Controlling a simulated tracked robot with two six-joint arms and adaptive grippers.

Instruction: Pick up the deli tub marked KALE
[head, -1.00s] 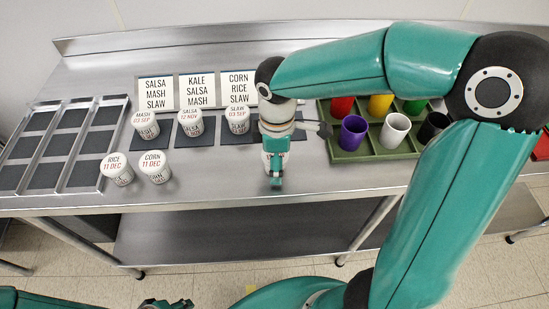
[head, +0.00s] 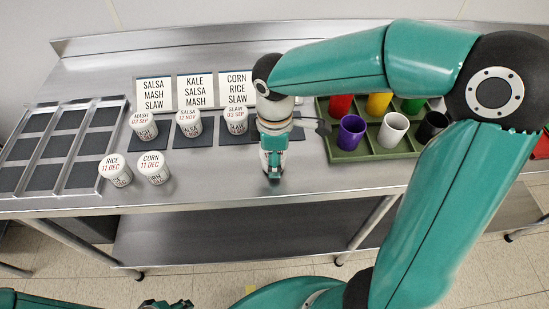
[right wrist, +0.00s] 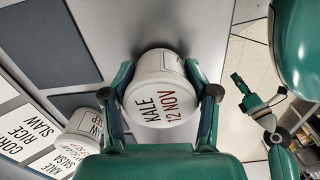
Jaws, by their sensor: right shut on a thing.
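The white deli tub marked KALE, 12 NOV (right wrist: 160,98) sits between the two fingers of my right gripper (right wrist: 166,94), which touch it on both sides. In the head view my right gripper (head: 273,172) points down at the counter's front part and hides nearly all of this tub. I cannot tell whether the tub is clear of the counter. My left gripper (head: 166,304) is at the bottom edge of the head view, away from the counter. In the right wrist view it (right wrist: 255,97) shows empty with its fingers apart.
Tubs marked MASH (head: 143,125), SALSA (head: 188,123) and SLAW (head: 236,121) stand on dark mats before three signs. RICE (head: 116,170) and CORN (head: 154,168) tubs stand nearer the front. A divided metal tray (head: 113,152) lies left; a green cup crate (head: 374,155) stands right.

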